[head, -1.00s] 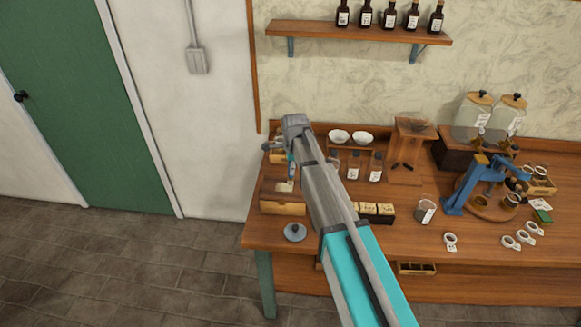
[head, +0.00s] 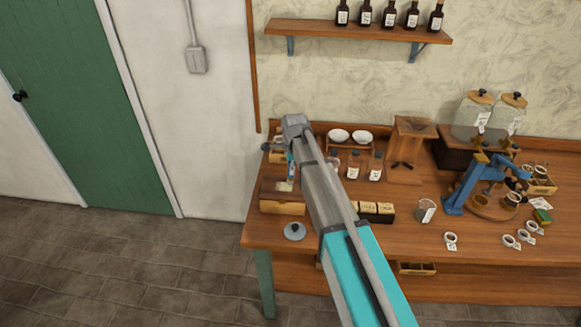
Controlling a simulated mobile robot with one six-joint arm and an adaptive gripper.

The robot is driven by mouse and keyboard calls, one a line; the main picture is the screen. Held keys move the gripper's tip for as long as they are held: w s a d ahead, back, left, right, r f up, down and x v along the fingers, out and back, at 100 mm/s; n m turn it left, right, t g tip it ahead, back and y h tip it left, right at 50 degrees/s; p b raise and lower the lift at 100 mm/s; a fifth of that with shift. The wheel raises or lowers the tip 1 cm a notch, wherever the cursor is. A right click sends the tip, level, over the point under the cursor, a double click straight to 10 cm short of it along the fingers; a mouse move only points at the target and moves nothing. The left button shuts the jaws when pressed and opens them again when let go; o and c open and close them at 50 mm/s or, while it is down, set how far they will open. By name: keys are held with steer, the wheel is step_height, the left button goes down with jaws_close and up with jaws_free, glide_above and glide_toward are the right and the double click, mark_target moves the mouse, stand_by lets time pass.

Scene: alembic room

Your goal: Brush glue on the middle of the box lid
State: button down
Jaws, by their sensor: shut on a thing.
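The wooden box (head: 283,208) stands at the left end of the workbench, with a pale front and a darker brown lid (head: 268,191). My gripper (head: 291,167) points down over the back of the lid, mostly hidden behind my own arm. It is shut on a slim thing that seems to be the glue brush (head: 290,181). A pale patch shows at its lower end, at the middle of the lid. I cannot tell whether it is bristles or glue, or whether the brush touches the lid.
A grey round lid with a knob (head: 294,231) lies in front of the box. Bottles (head: 376,167), white bowls (head: 339,136), small dark boxes (head: 377,211) and a glass beaker (head: 425,211) stand right of my arm. A blue press (head: 470,186) stands further right. The front bench strip is mostly clear.

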steer(key=shift+f+b, duration=0.4)
steer(key=shift+f, duration=0.05)
stand_by(0.4)
steer(key=shift+a, duration=0.2)
steer(key=shift+w+a+r, duration=0.1)
steer(key=shift+a, duration=2.1)
steer(key=shift+d, duration=2.4)
steer(key=shift+s, duration=0.3)
steer(key=shift+s, duration=0.65)
